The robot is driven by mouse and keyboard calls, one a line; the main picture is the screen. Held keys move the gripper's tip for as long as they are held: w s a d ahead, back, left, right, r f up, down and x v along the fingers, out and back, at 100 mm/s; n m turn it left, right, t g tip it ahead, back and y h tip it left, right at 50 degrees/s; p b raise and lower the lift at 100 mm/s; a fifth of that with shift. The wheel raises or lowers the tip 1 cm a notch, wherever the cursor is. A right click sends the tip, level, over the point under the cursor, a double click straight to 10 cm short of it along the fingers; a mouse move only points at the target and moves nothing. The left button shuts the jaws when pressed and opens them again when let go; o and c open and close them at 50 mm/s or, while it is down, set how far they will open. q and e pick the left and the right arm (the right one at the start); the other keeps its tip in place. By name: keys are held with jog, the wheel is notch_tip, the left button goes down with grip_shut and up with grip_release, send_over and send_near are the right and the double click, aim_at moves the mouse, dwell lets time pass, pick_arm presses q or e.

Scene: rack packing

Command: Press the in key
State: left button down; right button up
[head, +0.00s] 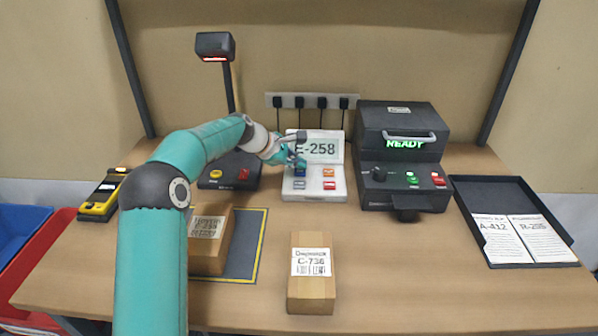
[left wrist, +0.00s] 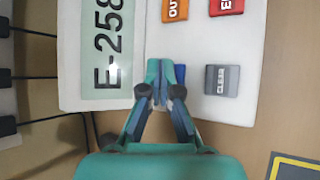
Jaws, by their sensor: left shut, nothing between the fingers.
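The white keypad unit (head: 314,194) stands at the back middle of the table, its screen (head: 322,149) reading E-258. Its blue key (head: 300,172) sits at the upper left of the keys, and its label is hidden. In the left wrist view a blue key edge (left wrist: 181,72) shows just beside my fingertips. My left gripper (head: 300,163) is shut and empty, with its tips over or at the blue key; I cannot tell whether they touch it. It also shows in the left wrist view (left wrist: 166,92). My right gripper is not in view.
The orange OUT key (left wrist: 175,9), a red key (left wrist: 226,6) and the grey CLEAR key (left wrist: 221,79) are close by. A black READY machine (head: 404,150) stands to the right. Boxes (head: 311,291) and (head: 208,258) lie in front. A black tray (head: 512,258) lies at right.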

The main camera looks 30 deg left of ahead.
aim_at(298, 172)
pick_arm(q)
jog(key=shift+f, duration=0.4)
dwell(0.7)
jog(key=shift+r+p, duration=0.75)
jog(key=shift+r, duration=0.05)
notch_tip(298, 172, up, 5)
jog(key=p, duration=0.5)
jog(key=shift+r, duration=0.1)
dwell(0.7)
